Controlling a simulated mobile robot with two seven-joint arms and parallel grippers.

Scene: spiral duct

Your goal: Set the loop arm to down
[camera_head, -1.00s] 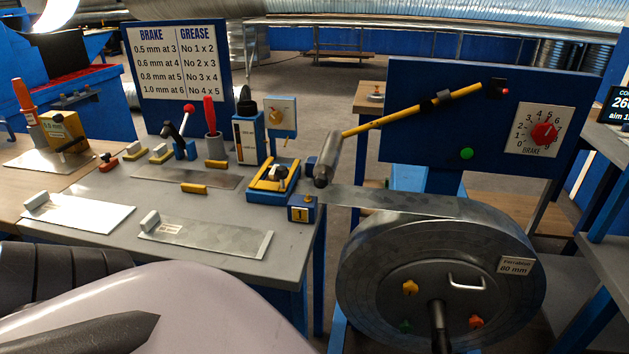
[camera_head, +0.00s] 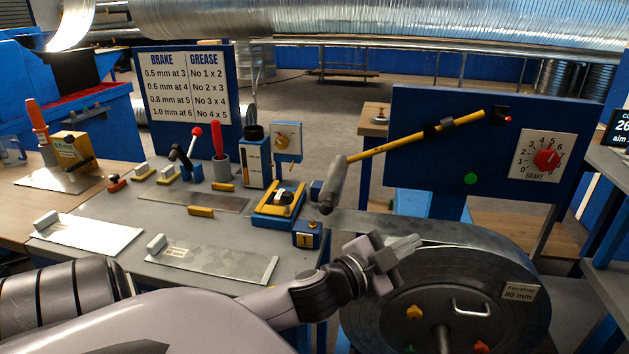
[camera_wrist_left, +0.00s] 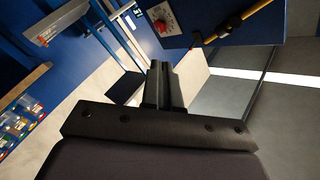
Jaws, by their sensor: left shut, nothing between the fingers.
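The loop arm (camera_head: 412,138) is a yellow bar on the blue panel, with a grey roller (camera_head: 334,186) at its lower left end. It slopes from upper right down to the left, and the roller hangs just above the metal strip near the table's right edge. Part of the yellow bar also shows at the top of the left wrist view (camera_wrist_left: 240,20). My left gripper (camera_head: 412,245) is shut and empty over the top of the big strip coil, below and right of the roller, apart from the arm. My right gripper is not in view.
The strip coil (camera_head: 470,270) fills the lower right. The blue panel (camera_head: 470,108) carries a red brake dial (camera_head: 546,160) and a green button (camera_head: 470,179). The bench (camera_head: 130,225) at left holds tools, a yellow clamp block and metal plates.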

